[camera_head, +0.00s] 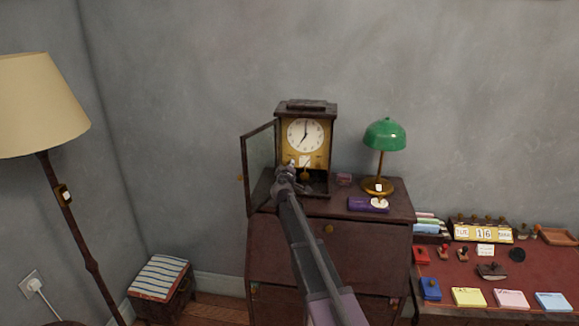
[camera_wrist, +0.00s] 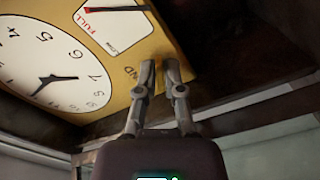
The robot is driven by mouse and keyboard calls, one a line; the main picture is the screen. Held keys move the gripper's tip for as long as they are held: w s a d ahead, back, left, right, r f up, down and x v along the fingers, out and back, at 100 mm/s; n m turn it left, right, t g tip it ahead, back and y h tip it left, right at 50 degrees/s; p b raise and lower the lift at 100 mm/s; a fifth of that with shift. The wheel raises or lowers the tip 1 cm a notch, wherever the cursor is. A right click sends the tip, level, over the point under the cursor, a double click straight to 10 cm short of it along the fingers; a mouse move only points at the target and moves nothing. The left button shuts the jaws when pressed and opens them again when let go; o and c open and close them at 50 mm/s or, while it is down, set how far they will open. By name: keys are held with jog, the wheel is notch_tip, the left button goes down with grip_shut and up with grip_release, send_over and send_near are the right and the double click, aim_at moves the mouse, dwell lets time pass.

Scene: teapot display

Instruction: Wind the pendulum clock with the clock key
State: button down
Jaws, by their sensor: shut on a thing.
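The pendulum clock (camera_head: 281,133) stands upright on the dark wooden cabinet, its glass door (camera_head: 260,165) swung open to the left. Its white dial (camera_head: 305,134) and gold front plate show; the dial also appears tilted in the wrist view (camera_wrist: 45,65). My gripper (camera_head: 291,168) is in front of the lower gold plate. In the wrist view its fingertips (camera_wrist: 158,70) are close together at the plate, beside partly covered lettering and below a gauge panel marked FULL (camera_wrist: 115,22). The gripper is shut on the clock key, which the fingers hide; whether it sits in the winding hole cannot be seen.
A green lamp (camera_head: 384,135) stands right of the clock, with a purple box (camera_head: 366,204) in front of it. The open door borders my gripper's left side. A desk (camera_head: 460,271) with stamps and notepads is at right, a floor lamp (camera_head: 38,105) at left.

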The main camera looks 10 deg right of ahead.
jog(key=c, duration=0.8)
grip_release()
jog(key=shift+o, duration=0.2)
jog(key=shift+s, duration=0.1)
jog(key=v, duration=1.2)
jog(key=s+d+f+m+g+h, duration=0.1)
jog(key=s+d+f+m+g, duration=0.35)
jog(key=s, duration=0.35)
jog(key=s+d+f+m+g+h, duration=0.1)
jog(key=s+d+f+m+g, duration=0.2)
jog(key=s+d+f+g, duration=0.3)
jog(key=s+a+f+g+y, duration=0.3)
jog(key=s+f, duration=0.1)
jog(key=s, duration=0.6)
jog(key=s+a+f+g+y, duration=0.3)
jog(key=s+a+f+y, duration=0.1)
jog(key=s, duration=0.6)
jog(key=shift+m+g+y, duration=0.3)
jog(key=shift+m+g, duration=0.05)
jog(key=shift+m, duration=0.1)
